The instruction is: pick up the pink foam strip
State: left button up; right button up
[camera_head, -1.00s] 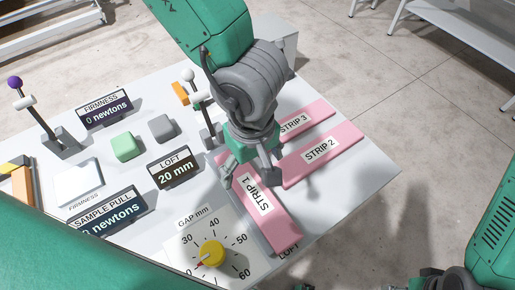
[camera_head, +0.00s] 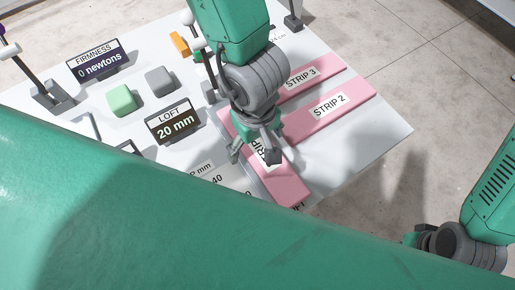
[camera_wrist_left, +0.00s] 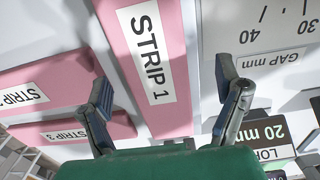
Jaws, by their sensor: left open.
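Three pink foam strips with white labels lie on the white table. Strip 1 (camera_head: 285,185) is nearest, pointing toward the lower right; strip 2 (camera_head: 345,96) and strip 3 (camera_head: 322,69) lie behind it to the right. My left gripper (camera_head: 253,156) is open above strip 1, pointing down. In the left wrist view, strip 1 (camera_wrist_left: 160,103) runs between the two spread fingers, with a gap on each side; no finger is seen touching it. My right gripper is at the lower right, mostly hidden, and its fingers do not show.
The loft display (camera_head: 173,121) reading 20 mm, a green block (camera_head: 121,99) and a grey block (camera_head: 161,81) stand left of the gripper. The gap dial panel (camera_wrist_left: 262,38) lies close beside strip 1. A large green part of mine covers the lower picture.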

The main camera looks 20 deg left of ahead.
aim_at(259, 148)
pick_arm(q)
jog(key=shift+f, duration=0.9)
jog(key=shift+w+d+f+b, duration=0.1)
jog(key=shift+f+b, duration=0.15)
jog(key=shift+b, duration=0.05)
jog(key=shift+d+r, duration=0.1)
jog(key=shift+d, duration=0.65)
jog(key=c, duration=0.9)
jog(key=shift+a, duration=0.55)
jog(key=shift+c, duration=0.2)
jog(key=shift+r, duration=0.1)
jog(key=r+p, duration=0.1)
jog(key=r, duration=0.2)
jog(key=r+p, duration=0.1)
jog(key=r, duration=0.1)
jog(key=d+r+p, duration=0.1)
jog(key=r, duration=0.2)
jog(key=shift+r+p, duration=0.3)
jog(key=shift+r, duration=0.05)
jog(key=shift+a+r, duration=0.15)
jog(key=shift+r, duration=0.25)
jog(key=shift+a+r, duration=0.15)
jog(key=shift+a, duration=0.15)
pick_arm(e)
jog(key=r, duration=0.2)
jog(key=shift+d+r, duration=0.2)
jog(key=shift+r, duration=0.1)
